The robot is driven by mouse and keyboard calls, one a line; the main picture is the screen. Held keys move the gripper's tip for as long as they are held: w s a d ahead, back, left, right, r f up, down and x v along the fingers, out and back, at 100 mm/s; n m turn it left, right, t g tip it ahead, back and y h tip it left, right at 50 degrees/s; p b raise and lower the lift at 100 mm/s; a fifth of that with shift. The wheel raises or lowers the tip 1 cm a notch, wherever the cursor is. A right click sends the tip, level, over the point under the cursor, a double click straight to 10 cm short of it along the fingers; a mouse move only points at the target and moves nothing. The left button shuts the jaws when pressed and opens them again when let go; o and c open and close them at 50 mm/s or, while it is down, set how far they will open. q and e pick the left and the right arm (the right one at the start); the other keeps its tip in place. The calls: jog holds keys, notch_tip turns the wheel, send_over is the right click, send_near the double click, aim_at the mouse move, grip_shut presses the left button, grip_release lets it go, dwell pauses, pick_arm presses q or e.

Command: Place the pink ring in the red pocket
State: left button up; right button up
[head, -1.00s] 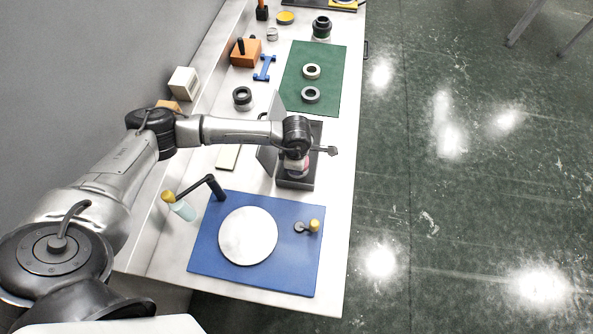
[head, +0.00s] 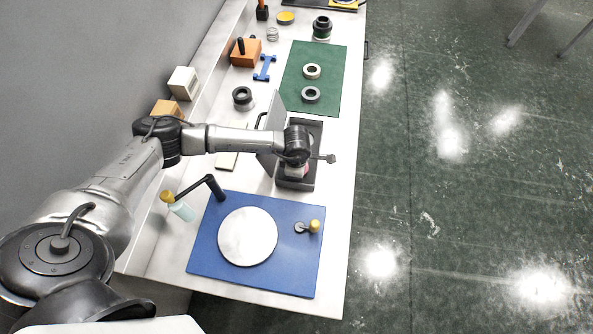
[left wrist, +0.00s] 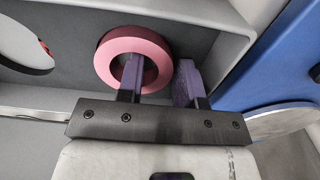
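The pink ring (left wrist: 104,57) lies in front of my left gripper (left wrist: 160,72) in the left wrist view. My right gripper is out of view.
A blue mat (head: 210,250) with a white disc (head: 248,236) and a yellow-knobbed piece (head: 314,226) is nearer. A black-armed stand (head: 214,187) rises beside it. Beyond the box, a green mat (head: 330,75) carries two rings. A lid-like panel (head: 270,135) stands at the box's left.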

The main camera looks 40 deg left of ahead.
pick_arm(q)
jog(key=shift+o, duration=1.4)
jog(key=shift+r, duration=0.1)
notch_tip(320, 180, up, 12)
jog(key=p, duration=0.1)
jog(key=shift+d+r, duration=0.1)
